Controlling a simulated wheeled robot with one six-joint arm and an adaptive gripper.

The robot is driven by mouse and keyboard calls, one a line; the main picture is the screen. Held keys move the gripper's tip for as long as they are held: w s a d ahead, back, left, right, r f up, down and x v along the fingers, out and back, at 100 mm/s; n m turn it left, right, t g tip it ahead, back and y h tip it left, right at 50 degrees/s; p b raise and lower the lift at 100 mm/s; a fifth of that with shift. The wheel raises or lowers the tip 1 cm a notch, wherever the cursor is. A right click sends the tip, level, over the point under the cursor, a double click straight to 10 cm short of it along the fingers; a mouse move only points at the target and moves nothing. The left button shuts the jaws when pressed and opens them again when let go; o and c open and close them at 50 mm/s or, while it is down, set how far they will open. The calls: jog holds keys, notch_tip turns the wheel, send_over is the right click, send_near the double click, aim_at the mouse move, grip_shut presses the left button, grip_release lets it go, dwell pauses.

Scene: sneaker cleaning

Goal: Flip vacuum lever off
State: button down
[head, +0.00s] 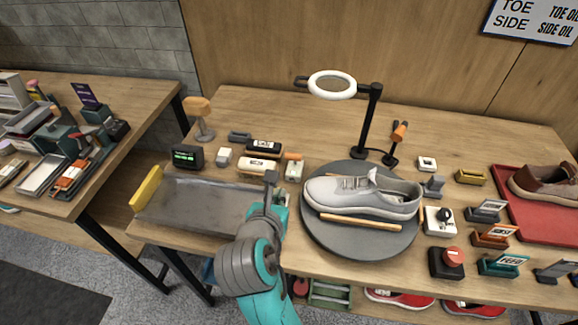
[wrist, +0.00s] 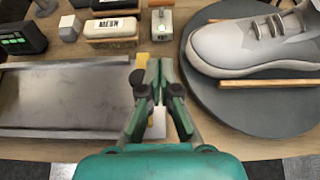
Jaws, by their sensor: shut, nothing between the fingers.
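A small pale box with an orange handle (head: 293,167) stands behind the work area, between the brushes and the round turntable. It looks like the vacuum lever, though no label can be read. In the wrist view my gripper's fingertips (wrist: 153,62) are together. A yellow and white item (wrist: 156,124) shows partly behind the fingers, mostly hidden.
A grey metal tray (head: 190,203) lies left of my gripper. A grey sneaker (head: 362,194) sits on the dark turntable (head: 325,235) to the right. Two brushes (head: 262,148) and a green-lit display (head: 187,157) stand behind the tray. A ring lamp (head: 332,84) rises behind the turntable.

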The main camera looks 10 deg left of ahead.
aim_at(295, 159)
jog(key=x, duration=1)
jog(key=shift+w+r, duration=0.2)
jog(key=shift+w, duration=0.35)
jog(key=shift+w+r, duration=0.15)
jog(key=shift+w, duration=0.45)
jog(key=shift+w+r, duration=0.2)
jog(key=shift+w, duration=0.6)
